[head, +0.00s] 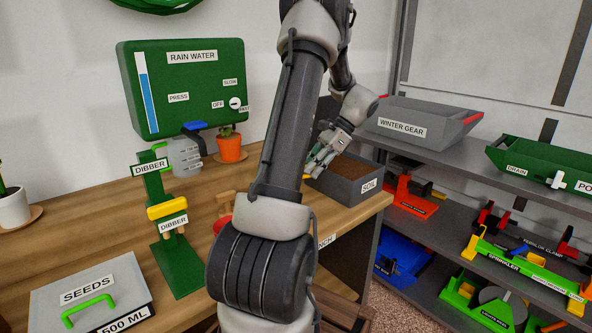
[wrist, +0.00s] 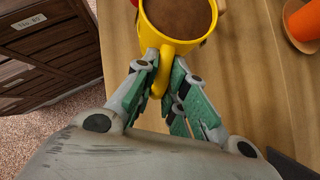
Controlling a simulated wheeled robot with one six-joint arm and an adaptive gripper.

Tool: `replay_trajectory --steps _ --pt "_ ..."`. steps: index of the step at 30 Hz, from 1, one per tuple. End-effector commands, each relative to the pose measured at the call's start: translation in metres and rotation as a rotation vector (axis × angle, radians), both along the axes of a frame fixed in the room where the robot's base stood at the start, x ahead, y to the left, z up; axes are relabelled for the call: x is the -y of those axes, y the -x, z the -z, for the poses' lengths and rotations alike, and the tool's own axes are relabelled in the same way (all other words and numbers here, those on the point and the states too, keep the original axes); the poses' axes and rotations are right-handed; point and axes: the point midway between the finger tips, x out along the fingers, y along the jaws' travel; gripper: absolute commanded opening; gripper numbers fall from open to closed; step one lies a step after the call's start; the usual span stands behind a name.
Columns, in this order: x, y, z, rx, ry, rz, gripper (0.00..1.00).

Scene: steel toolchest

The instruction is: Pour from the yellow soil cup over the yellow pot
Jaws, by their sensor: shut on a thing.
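The yellow soil cup (wrist: 168,46) is at the top middle of the wrist view, its round mouth facing the camera and dark brown soil inside. My gripper (wrist: 162,72) is shut on the cup's handle, a finger on each side of it. In the head view my gripper (head: 322,160) is near the soil bin, partly behind my own arm. The cup is hidden in the head view. I see no yellow pot in either view.
The open soil bin (head: 349,181) stands at the bench's right end. A terracotta pot (head: 229,146) with a cactus stands below the rain water tank (head: 181,88). The dibber stand (head: 176,245) and seeds box (head: 90,292) are on the left. A loaded shelf (head: 480,204) is at right.

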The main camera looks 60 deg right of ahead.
Motion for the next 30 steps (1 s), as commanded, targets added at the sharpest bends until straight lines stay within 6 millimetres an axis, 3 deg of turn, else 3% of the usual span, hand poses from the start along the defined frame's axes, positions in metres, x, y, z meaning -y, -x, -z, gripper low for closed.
replay_trajectory --steps 3,14,24,30 --pt "0.001 0.008 -0.001 0.000 0.001 -0.002 0.00" --pt "0.002 0.007 0.001 -0.003 0.001 -0.003 0.00" --pt "0.001 0.007 0.032 -0.090 0.105 -0.004 0.00" --pt "-0.003 0.002 0.007 -0.199 0.243 -0.007 0.00"
